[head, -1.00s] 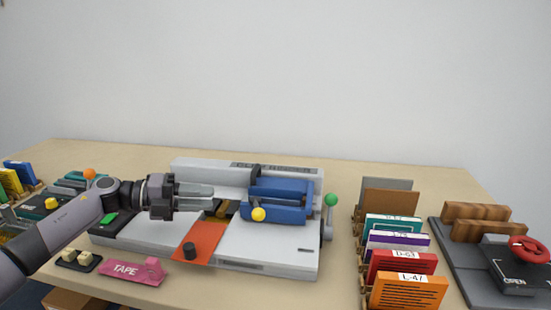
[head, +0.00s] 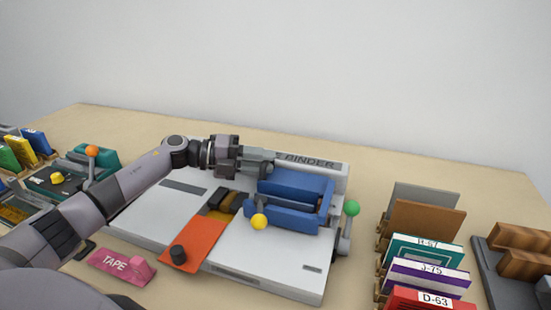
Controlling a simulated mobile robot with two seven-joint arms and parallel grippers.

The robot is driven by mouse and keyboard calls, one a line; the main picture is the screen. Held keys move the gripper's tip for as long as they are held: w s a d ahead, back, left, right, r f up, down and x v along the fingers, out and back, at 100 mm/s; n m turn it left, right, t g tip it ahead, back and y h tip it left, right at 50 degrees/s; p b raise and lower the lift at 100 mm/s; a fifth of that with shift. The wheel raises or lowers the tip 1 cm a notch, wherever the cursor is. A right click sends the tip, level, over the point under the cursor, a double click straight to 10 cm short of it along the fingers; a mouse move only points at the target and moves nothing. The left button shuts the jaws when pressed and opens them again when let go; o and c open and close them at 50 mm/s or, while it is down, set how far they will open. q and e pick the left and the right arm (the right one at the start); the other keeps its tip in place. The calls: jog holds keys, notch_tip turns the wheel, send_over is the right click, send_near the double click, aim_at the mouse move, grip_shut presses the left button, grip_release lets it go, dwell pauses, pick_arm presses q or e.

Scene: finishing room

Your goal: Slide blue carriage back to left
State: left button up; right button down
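The blue carriage (head: 297,187) sits at the right part of the white binder machine (head: 274,258). A yellow ball knob (head: 259,222) is at its front left corner. My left gripper (head: 268,163) reaches in from the left over the back of the machine. Its fingertips are at the carriage's rear left end, and I cannot tell whether they touch it. The fingers look close together in this side view, so their opening is unclear. The gripper hides part of the machine's back. My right gripper is not in view.
An orange plate (head: 196,241) with a black knob lies left of the carriage. A green-knobbed lever (head: 351,209) stands at the machine's right end. Labelled cards (head: 427,253) stand in a rack at right.

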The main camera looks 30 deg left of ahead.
aim_at(275, 174)
pick_arm(q)
jog(key=shift+x, duration=1.55)
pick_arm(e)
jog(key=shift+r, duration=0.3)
pick_arm(q)
grip_shut()
jog(key=shift+a, duration=0.15)
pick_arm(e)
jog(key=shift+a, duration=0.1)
